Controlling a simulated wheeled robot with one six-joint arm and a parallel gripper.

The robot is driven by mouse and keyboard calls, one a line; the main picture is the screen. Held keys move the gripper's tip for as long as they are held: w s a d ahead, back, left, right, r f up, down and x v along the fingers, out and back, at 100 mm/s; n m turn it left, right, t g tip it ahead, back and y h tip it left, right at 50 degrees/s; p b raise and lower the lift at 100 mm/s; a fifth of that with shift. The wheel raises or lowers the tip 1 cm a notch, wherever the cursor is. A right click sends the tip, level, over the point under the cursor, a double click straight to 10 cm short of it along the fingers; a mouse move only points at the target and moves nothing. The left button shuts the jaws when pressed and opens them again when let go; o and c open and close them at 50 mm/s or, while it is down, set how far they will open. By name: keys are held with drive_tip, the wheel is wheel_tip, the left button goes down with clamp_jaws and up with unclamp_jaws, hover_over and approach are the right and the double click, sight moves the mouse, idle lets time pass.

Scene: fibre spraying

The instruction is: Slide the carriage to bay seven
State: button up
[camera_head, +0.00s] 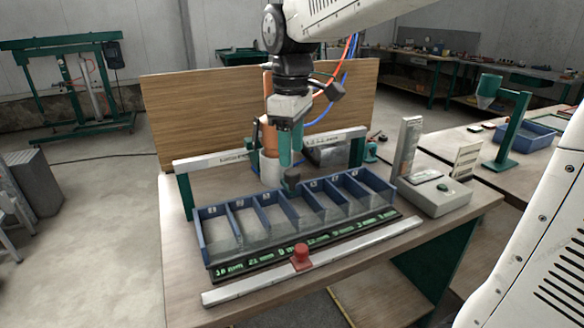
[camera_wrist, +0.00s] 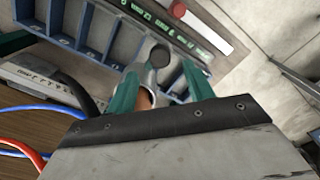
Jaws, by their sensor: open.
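My gripper (camera_head: 287,150) points down over the back of the blue bay tray (camera_head: 202,240), its teal fingers apart. In the wrist view my gripper (camera_wrist: 160,88) has a silver and copper-coloured body with a dark round end (camera_wrist: 159,56) between its fingers. This dark end (camera_head: 291,178) also shows just below the fingers in the head view. I cannot tell whether it is the carriage or whether the fingers touch it. The tray has several open bays with small number labels, too small to read surely. A red knob (camera_head: 302,257) sits on a pale front rail (camera_head: 250,285).
A labelled pale beam (camera_head: 215,160) on teal posts crosses behind the tray. A dark strip with green lettering (camera_head: 260,262) runs along the tray's front. A grey control box (camera_head: 436,195) stands at the right. A wooden board (camera_head: 200,110) closes the back.

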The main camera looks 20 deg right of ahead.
sight(292, 172)
wheel_tip(292, 172, down, 5)
drive_tip(key=shift+f, duration=0.1)
idle(0.3)
clamp_jaws()
